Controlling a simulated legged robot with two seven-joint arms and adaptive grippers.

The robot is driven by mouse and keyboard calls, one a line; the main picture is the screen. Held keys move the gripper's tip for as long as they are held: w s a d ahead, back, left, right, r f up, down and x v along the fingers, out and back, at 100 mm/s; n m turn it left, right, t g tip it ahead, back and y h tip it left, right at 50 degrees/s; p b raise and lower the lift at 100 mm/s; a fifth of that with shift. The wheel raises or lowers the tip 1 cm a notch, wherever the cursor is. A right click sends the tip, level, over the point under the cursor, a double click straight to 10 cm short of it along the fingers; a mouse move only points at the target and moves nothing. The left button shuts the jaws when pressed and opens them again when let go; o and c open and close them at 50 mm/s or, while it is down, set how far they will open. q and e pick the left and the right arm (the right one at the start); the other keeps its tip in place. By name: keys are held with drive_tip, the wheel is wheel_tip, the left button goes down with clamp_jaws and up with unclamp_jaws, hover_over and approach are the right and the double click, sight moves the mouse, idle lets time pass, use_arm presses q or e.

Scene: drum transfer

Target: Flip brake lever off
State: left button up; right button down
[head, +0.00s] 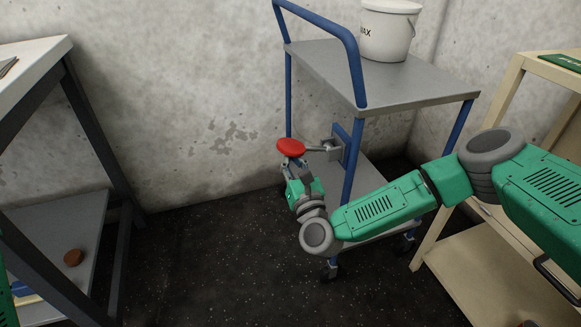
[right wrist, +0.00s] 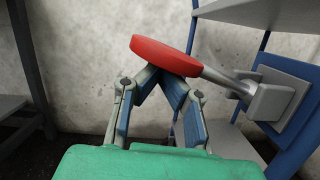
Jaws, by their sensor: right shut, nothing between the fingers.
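The brake lever has a round red knob (head: 291,146) on a short grey arm. The arm runs to a grey bracket on a blue plate (head: 341,143) at the side of the cart. In the right wrist view the red knob (right wrist: 165,55) is tilted, and its arm slopes down right to the bracket (right wrist: 276,101). My right gripper (head: 296,165) is right under the knob. Its fingertips (right wrist: 160,72) are together with nothing between them, partly hidden behind the knob's edge; whether they touch it I cannot tell. My left gripper is not in view.
The blue-framed cart (head: 420,85) carries a white bucket (head: 388,35). A cream shelf unit (head: 470,265) stands right. Dark floor (head: 220,260) is clear between table and cart.

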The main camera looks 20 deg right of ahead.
drive_tip(key=shift+d+r, duration=0.15)
drive_tip(key=shift+r, duration=0.7)
drive_tip(key=shift+w+r, duration=0.1)
drive_tip(key=shift+r, duration=0.1)
drive_tip(key=shift+f+b, duration=0.4)
drive_tip(key=shift+b, duration=0.25)
drive_tip(key=s+a+f, duration=0.2)
drive_tip(key=s+f, duration=0.3)
drive_tip(key=s, duration=0.5)
drive_tip(key=shift+a+f, duration=0.15)
drive_tip(key=shift+f, duration=0.25)
